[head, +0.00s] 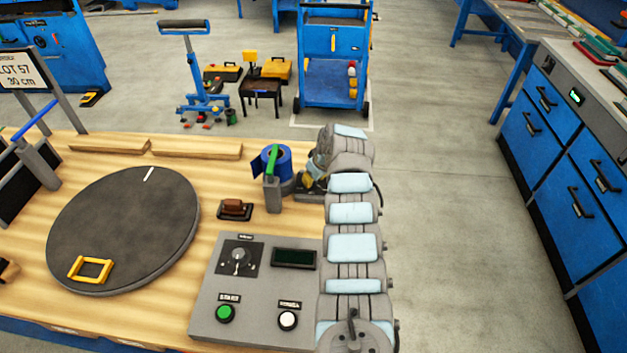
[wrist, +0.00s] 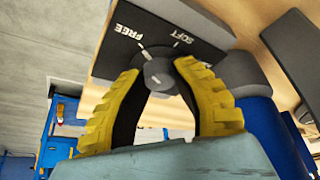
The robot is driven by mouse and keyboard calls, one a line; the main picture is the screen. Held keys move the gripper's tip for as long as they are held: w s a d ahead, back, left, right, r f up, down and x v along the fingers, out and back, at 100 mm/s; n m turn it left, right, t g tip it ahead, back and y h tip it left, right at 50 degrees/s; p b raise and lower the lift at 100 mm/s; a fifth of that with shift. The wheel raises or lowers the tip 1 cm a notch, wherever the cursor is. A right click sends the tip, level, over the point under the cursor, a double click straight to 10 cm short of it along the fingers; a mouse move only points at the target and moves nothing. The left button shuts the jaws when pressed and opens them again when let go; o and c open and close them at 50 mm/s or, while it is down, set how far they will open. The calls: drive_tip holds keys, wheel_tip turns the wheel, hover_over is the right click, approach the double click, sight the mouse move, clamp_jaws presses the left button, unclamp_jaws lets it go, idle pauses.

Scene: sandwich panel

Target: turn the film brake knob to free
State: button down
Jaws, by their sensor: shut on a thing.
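The film brake knob (wrist: 158,74) is a round grey knob on a dark plate (wrist: 190,27) with white FREE and SOFT labels, in the wrist view. My gripper (wrist: 160,78) has its two yellow ribbed fingers shut on the knob, one on each side. White marks show near both labels, but I cannot tell which one the knob's pointer faces. The brake knob is hidden there behind my gripper and arm.
A grey control box (head: 255,290) with another knob, a display, a green button and a white button stands near my arm. A dark round turntable (head: 124,230) with a yellow frame is at left.

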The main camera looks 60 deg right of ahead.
drive_tip(key=shift+f, duration=0.1)
drive_tip(key=c, duration=0.8)
unclamp_jaws()
drive_tip(key=v, duration=1.2)
